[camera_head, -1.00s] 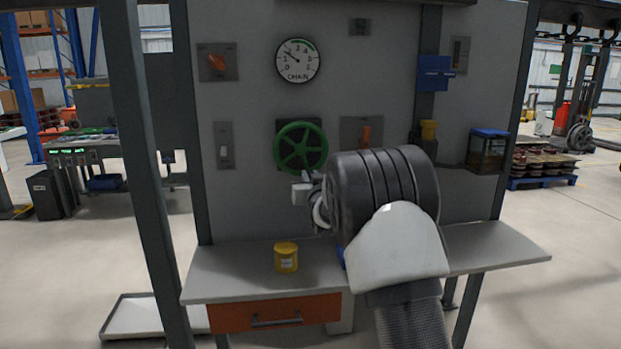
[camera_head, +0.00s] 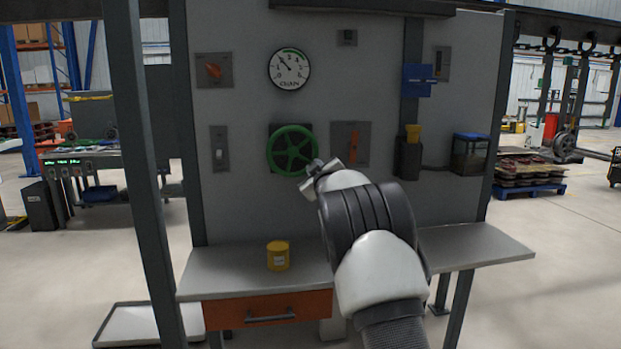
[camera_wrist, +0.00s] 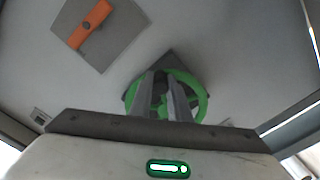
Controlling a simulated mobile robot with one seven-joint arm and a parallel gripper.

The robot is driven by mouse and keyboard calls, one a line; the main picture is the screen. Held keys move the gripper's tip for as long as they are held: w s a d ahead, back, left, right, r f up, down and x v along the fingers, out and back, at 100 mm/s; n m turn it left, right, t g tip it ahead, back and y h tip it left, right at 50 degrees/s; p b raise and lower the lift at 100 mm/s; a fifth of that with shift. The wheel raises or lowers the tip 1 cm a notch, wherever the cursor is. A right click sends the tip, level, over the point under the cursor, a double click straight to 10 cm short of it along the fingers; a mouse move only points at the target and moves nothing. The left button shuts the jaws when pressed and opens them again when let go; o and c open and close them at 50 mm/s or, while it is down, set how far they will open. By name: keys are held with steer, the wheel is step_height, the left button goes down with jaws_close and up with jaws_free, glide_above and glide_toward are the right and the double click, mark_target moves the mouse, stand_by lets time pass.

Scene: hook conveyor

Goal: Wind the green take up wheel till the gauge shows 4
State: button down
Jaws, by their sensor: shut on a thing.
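The green wheel (camera_head: 291,150) is mounted on the grey panel, and it also shows in the wrist view (camera_wrist: 201,97). My gripper (camera_head: 314,167) is at the lower right of the wheel's rim. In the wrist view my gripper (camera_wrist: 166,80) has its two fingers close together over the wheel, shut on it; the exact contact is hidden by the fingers. The round white gauge (camera_head: 289,69), marked CHAIN, is above the wheel. Its needle points to the upper left, at the low side of the scale; the exact reading is too small to tell.
An orange-handled switch (camera_head: 352,147) is close to the right of the wheel, and a lever switch (camera_head: 219,148) is to its left. A yellow tin (camera_head: 278,256) stands on the grey shelf (camera_head: 225,268) below. A dark holder (camera_head: 410,158) is further right.

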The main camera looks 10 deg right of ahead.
mark_target(298, 129)
steer(key=r+n, duration=0.1)
steer(key=n, duration=0.1)
steer(key=shift+d+r+n, duration=0.35)
steer(key=shift+d+n, duration=0.05)
steer(key=r+n, duration=0.1)
steer(key=n, duration=0.1)
steer(key=shift+d+r+n+b, duration=0.2)
steer(key=shift+r+n+b, duration=0.15)
steer(key=shift+n, duration=0.05)
steer(key=r+n, duration=0.1)
steer(key=n, duration=0.1)
steer(key=r+n, duration=0.2)
steer(key=shift+a, duration=0.2)
steer(key=n, duration=0.1)
steer(key=r+n, duration=0.1)
steer(key=n, duration=0.1)
steer(key=shift+a+r, duration=0.2)
steer(key=shift+a, duration=0.15)
steer(key=a+r+n, duration=0.1)
steer(key=n, duration=0.1)
steer(key=shift+r+n, duration=0.2)
steer(key=shift+n, duration=0.2)
steer(key=a+n, duration=0.1)
steer(key=a+r+n, duration=0.1)
steer(key=n, duration=0.1)
steer(key=shift+r+n, duration=0.1)
steer(key=shift+n, duration=0.2)
steer(key=shift+a+r+n, duration=0.3)
steer(key=shift+a+n, duration=0.45)
steer(key=shift+n, duration=0.65)
